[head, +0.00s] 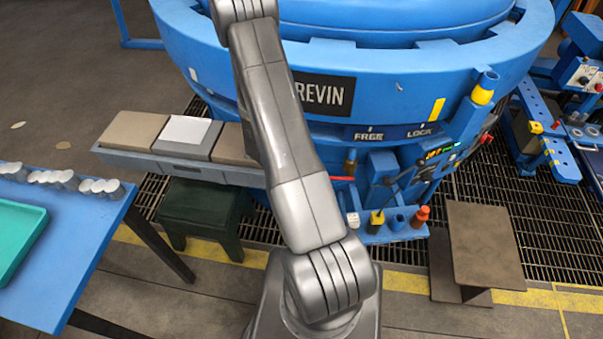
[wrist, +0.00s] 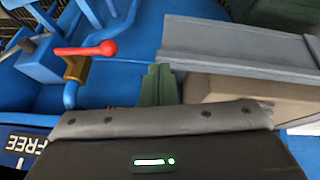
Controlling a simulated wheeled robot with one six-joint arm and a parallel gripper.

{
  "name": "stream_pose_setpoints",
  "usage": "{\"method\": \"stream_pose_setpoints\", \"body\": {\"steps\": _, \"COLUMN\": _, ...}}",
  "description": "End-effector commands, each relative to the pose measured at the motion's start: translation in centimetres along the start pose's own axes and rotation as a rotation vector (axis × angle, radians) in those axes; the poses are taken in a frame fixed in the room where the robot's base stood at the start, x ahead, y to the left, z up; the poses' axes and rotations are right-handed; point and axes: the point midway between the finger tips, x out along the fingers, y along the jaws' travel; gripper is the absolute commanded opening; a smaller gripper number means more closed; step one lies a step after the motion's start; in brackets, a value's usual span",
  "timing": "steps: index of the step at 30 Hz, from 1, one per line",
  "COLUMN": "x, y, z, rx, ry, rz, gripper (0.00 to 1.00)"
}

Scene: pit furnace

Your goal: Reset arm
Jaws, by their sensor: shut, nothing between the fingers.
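My arm (head: 285,150) rises from the bottom middle of the head view and bends at its top edge. The far end of the arm is hidden behind its own links there. In the wrist view, the dark body of my gripper (wrist: 162,118), with a lit green and white indicator, fills the bottom edge. The gripper is shut and holds nothing.
The blue furnace (head: 400,60) stands close ahead. A grey bench with brown blocks (head: 135,130) juts left above a dark green stool (head: 205,215). A blue table (head: 95,225) with a teal tray (head: 20,235) stands left. A brown stand (head: 485,240) is right, beside floor grating.

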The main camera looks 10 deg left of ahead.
Motion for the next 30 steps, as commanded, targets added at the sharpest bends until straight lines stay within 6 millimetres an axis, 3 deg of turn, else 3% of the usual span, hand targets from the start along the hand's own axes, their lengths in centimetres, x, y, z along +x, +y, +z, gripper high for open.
{"method": "stream_pose_setpoints", "body": {"steps": 17, "x": 0.2, "y": 0.1, "z": 0.0, "rx": 0.002, "ry": 0.0, "rz": 0.001, "gripper": 0.0}}
{"method": "stream_pose_setpoints", "body": {"steps": 30, "x": 4.7, "y": 5.9, "z": -1.2, "rx": 0.005, "ry": -0.002, "rz": 0.002, "gripper": 0.0}}
